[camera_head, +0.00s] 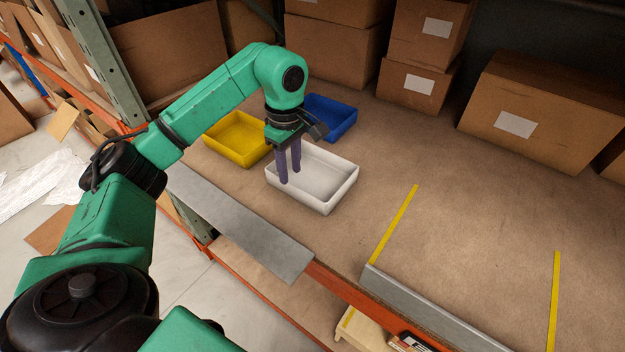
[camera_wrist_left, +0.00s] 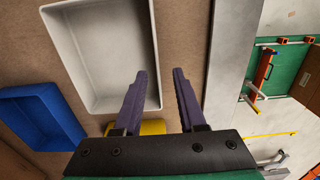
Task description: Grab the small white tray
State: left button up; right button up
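The small white tray (camera_head: 330,203) is a shallow open box on the brown shelf, and looks empty. It also shows at the upper left of the left wrist view (camera_wrist_left: 152,45). My left gripper (camera_head: 290,178) points down at the tray's left side. In the left wrist view its two dark purple fingers (camera_wrist_left: 159,72) are apart with nothing between them but the tray's wall line. One finger overlaps the tray's inside, the other lies over the shelf outside it. I cannot tell whether either touches the tray. My right gripper is not in view.
A yellow tray (camera_head: 237,139) and a blue tray (camera_head: 330,117) stand close behind the white one. A grey metal plate (camera_head: 240,222) lies along the shelf's front edge. Cardboard boxes (camera_head: 535,110) line the back. The shelf right of the tray is clear, with yellow tape lines.

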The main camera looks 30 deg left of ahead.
aim_at(294, 187)
pick_arm(q)
jog(key=f+p, duration=0.1)
jog(key=f, duration=0.2)
jog(key=f+p, duration=0.2)
jog(key=f, duration=0.1)
jog(key=shift+w+d+f, duration=0.2)
jog(key=shift+f, duration=0.5)
grip_shut()
jog(key=shift+r, duration=0.1)
dwell(0.5)
